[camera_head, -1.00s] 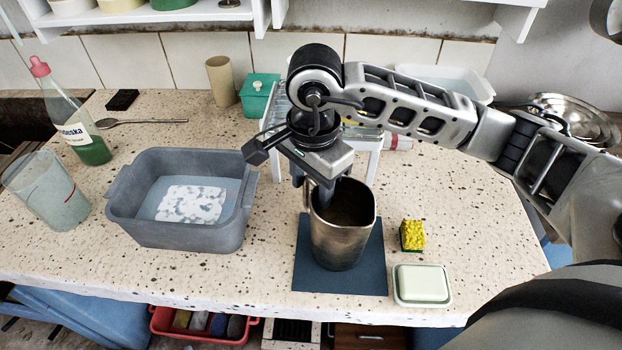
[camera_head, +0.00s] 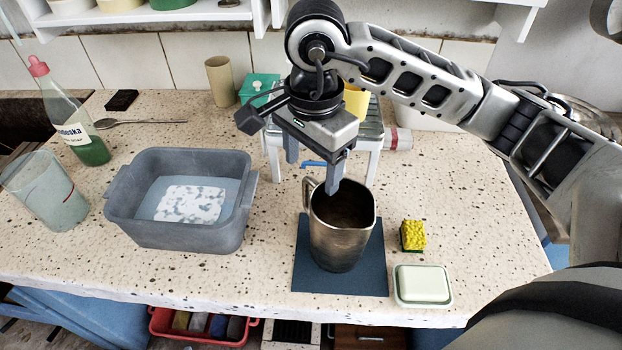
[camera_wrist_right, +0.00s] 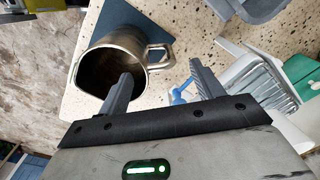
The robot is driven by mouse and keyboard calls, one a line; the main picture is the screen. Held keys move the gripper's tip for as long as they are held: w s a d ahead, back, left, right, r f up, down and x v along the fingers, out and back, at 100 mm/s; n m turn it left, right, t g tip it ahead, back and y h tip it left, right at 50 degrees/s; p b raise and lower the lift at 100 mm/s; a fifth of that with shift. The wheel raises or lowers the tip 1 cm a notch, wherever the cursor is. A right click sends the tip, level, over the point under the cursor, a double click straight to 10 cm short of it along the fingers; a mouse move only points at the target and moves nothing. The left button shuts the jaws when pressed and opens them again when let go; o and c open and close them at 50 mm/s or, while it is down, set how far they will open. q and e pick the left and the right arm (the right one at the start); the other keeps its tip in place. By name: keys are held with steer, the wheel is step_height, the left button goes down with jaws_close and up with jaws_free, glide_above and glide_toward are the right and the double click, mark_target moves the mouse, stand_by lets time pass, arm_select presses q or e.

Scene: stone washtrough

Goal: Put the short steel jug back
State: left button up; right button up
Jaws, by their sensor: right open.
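The short steel jug (camera_head: 342,235) stands upright on a dark blue mat (camera_head: 312,275) near the front of the counter. Its handle points to the left and back in the head view. In the right wrist view the jug (camera_wrist_right: 97,60) shows its open mouth and its handle. My right gripper (camera_head: 312,172) is open and empty above and just behind the jug. One finger appears over the jug's mouth and the other is beyond the handle; I cannot tell whether either touches. My left gripper is not in view.
A grey basin (camera_head: 180,238) with water stands left of the mat. A yellow sponge (camera_head: 413,235) and a pale green soap dish (camera_head: 422,285) lie to the right. A white rack (camera_head: 372,150) stands behind the jug. A bottle (camera_head: 80,130) and a clear cup (camera_head: 45,190) stand far left.

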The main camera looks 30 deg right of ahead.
step_height(320, 180, up, 7)
steer(key=shift+s, duration=0.2)
